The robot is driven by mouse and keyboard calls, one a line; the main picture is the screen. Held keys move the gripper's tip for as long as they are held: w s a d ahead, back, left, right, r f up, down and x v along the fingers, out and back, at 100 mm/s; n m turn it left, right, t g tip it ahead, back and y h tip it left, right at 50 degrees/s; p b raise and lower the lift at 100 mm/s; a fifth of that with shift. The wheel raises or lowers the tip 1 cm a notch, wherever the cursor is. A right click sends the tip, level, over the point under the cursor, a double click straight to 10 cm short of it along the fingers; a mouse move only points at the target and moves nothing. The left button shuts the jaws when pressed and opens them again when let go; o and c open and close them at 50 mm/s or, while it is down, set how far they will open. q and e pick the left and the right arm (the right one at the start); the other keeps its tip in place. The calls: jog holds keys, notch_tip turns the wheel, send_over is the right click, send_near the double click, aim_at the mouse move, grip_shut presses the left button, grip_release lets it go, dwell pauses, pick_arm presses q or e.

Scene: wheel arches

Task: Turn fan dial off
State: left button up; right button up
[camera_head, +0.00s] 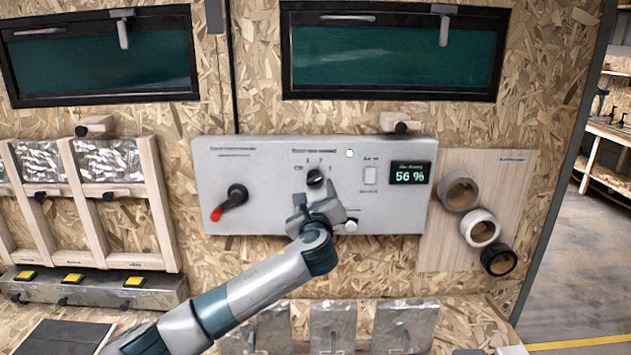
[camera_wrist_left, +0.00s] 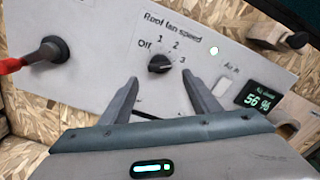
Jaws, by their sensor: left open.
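The fan dial (camera_head: 315,178) is a round black knob on the grey control panel (camera_head: 270,165). In the left wrist view the dial (camera_wrist_left: 159,63) sits under the label "Roof fan speed", with Off, 1, 2 and 3 around it. Which mark it points to is too small to tell for sure. My left gripper (camera_head: 318,204) is open just below the dial in the head view. In the left wrist view my left gripper (camera_wrist_left: 160,87) has its two fingers apart, with the dial beyond and between their tips. Nothing is between the fingers. My right gripper is not in view.
A black lever with a red tip (camera_head: 231,201) stands out left of the dial. A lit green lamp (camera_head: 349,153), a white switch (camera_head: 370,175) and a display reading 56 % (camera_head: 410,173) are to its right. Tape rolls (camera_head: 481,229) hang farther right.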

aim_at(315, 183)
pick_arm(q)
jog(key=w+p, duration=0.1)
jog(key=w, duration=0.2)
jog(key=shift+w+r, duration=0.1)
jog(key=shift+r, duration=0.05)
jog(key=shift+w+p, duration=0.35)
jog(key=shift+w, duration=0.7)
jog(key=c, duration=1.1)
jog(key=shift+o, duration=0.2)
jog(key=shift+f, duration=0.2)
